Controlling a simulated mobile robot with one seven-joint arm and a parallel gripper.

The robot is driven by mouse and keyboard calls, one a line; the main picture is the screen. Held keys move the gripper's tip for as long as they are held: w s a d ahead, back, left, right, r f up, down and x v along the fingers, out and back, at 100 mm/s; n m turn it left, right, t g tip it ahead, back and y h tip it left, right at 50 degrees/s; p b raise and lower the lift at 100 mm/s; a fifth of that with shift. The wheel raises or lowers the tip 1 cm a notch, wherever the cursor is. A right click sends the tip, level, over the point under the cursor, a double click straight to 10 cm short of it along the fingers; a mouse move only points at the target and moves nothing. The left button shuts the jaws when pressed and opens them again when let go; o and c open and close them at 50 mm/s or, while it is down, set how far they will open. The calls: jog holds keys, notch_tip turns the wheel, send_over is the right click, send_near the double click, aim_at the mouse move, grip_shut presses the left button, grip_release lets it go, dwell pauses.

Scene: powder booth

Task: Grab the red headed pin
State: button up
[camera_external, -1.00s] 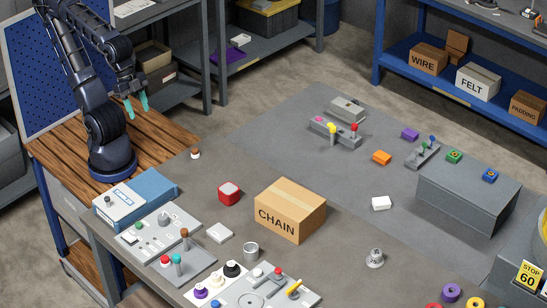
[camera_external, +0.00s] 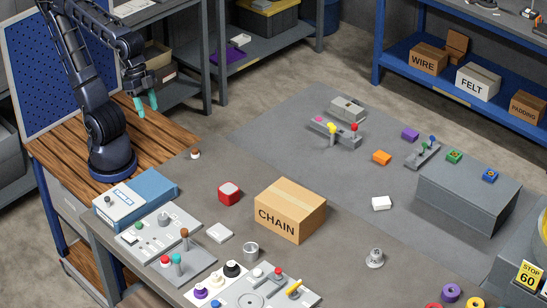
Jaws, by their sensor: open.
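Several red-topped pieces show, and I cannot tell for certain which is the pin. One red-headed pin (camera_external: 165,261) stands upright on a grey plate (camera_external: 197,271) at the front left, beside a teal-headed pin (camera_external: 176,259) and a brown-headed pin (camera_external: 184,233). Another red-topped piece (camera_external: 354,128) stands on a grey block (camera_external: 341,141) at the back, beside a yellow-topped one. My gripper (camera_external: 146,104) has teal fingertips, hangs pointing down above the wooden bench at the upper left, and is open and empty, well away from both.
A blue and white box (camera_external: 135,201) and a panel with switches (camera_external: 157,232) are at the left. A grey block (camera_external: 468,200) is at the right. The table behind the CHAIN box is mostly clear.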

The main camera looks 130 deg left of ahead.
jog(key=w+a+r+n+h, duration=0.1)
jog(key=w+a+r+n, duration=0.1)
jog(key=w+a+n, duration=1.15)
jog(key=n+g+y, duration=0.1)
jog(key=n+y, duration=0.4)
jog(key=n, duration=2.4)
send_over(354, 125)
jog(key=s+d, duration=0.2)
jog(key=s, duration=0.1)
notch_tip(354, 125, down, 24)
jog(key=x, duration=0.4)
jog(key=shift+w+a+f, duration=0.2)
jog(key=shift+x, duration=3)
jog(key=shift+w+d, duration=0.1)
jog(key=shift+d, duration=0.1)
grip_shut()
